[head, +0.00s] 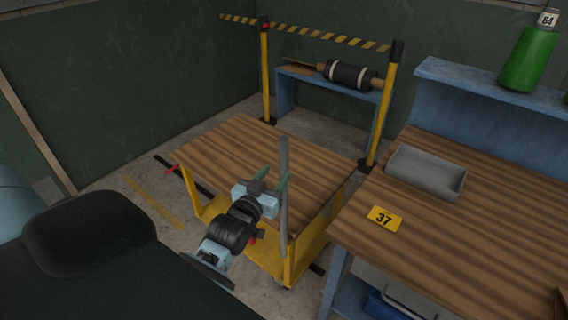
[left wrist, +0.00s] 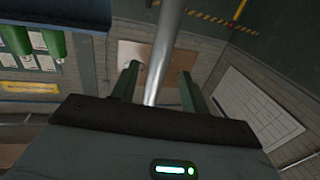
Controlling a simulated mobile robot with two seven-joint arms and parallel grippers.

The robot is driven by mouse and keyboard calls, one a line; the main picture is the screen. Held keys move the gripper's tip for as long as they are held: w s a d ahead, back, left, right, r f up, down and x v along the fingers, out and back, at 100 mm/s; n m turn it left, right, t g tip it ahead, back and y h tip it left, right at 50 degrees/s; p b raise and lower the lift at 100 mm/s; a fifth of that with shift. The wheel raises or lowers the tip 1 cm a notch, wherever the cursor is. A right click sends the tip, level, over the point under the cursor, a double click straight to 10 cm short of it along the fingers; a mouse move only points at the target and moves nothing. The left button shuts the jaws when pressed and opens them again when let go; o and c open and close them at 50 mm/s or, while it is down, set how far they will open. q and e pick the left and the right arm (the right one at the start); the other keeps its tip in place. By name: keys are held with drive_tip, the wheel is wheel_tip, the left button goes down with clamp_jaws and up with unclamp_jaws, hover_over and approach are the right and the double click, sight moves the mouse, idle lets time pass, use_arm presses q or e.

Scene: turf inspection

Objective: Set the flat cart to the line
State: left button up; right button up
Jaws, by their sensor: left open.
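The flat cart (head: 240,135) has a brown plank deck and a yellow frame, and stands on the floor in the middle of the head view. A grey upright post (head: 284,160) rises at its near side; the post also shows in the left wrist view (left wrist: 165,45). My left gripper (head: 270,178) is open at this post, with green fingers. In the left wrist view the post shows between the two fingers (left wrist: 158,88); contact cannot be told. A black line (head: 170,166) on the floor runs partly hidden under the cart. My right gripper is not in view.
A worn yellow floor strip (head: 154,201) lies left of the cart. A workbench (head: 450,240) with a grey tray (head: 425,173) stands close on the right. Yellow posts (head: 382,115) with a striped bar (head: 310,33) stand behind. Bare floor lies to the left.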

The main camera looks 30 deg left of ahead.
sight(281, 167)
use_arm(q)
drive_tip(key=shift+w+a, duration=0.15)
drive_tip(key=shift+w, duration=1.35)
drive_tip(key=shift+w+a, duration=0.15)
drive_tip(key=shift+w, duration=1.3)
clamp_jaws()
